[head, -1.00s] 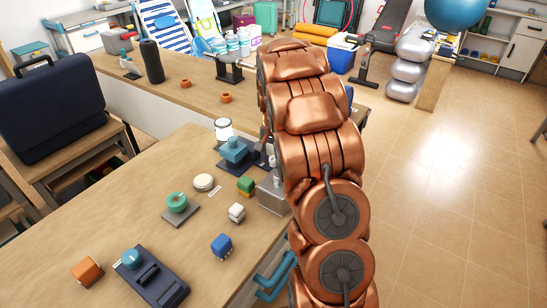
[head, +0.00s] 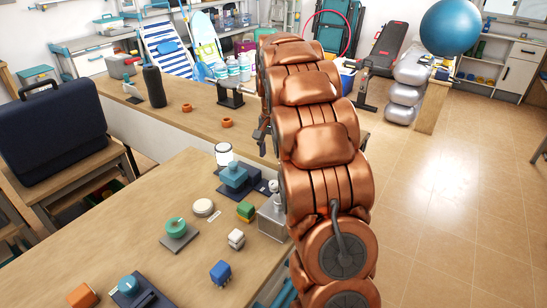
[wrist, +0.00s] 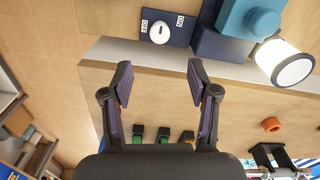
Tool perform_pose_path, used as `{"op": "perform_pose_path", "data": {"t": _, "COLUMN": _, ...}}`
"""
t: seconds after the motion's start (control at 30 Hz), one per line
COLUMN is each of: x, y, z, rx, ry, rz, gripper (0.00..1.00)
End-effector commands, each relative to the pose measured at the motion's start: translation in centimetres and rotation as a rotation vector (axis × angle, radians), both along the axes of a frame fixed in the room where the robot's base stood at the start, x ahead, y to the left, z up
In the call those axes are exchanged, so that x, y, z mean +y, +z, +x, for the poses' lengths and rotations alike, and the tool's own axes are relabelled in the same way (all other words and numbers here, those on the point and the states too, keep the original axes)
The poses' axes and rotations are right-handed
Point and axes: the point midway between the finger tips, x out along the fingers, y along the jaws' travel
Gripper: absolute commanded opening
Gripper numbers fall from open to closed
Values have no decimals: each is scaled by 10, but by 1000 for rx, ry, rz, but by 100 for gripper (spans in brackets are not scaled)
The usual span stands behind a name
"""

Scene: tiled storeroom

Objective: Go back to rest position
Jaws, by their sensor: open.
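My gripper (wrist: 160,78) is open and empty in the wrist view. Its two dark fingers stand wide apart over the bare wooden bench top. Past the fingertips is a dark switch panel (wrist: 178,30) with a white knob and OFF and ON labels. The fingers look apart from it. In the head view my copper-coloured arm rises through the middle and hides most of my gripper.
A blue device on a dark base (head: 234,180) and a white lamp (head: 223,154) stand near my arm. A green dial (head: 176,228), small blocks and an orange cube (head: 82,296) lie on the near bench (head: 110,235). Open tiled floor (head: 440,210) lies right.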

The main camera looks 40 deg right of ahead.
Motion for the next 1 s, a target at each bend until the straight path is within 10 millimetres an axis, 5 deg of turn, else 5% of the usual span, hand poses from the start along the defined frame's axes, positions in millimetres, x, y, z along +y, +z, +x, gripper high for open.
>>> {"op": "perform_pose_path", "data": {"t": 0.57, "x": 4, "y": 4, "z": -2, "rx": 1, "ry": 9, "rz": -1, "gripper": 60}}
{"op": "perform_pose_path", "data": {"t": 1.0, "x": 98, "y": 51, "z": -70, "rx": 40, "ry": 248, "rz": 13, "gripper": 60}}
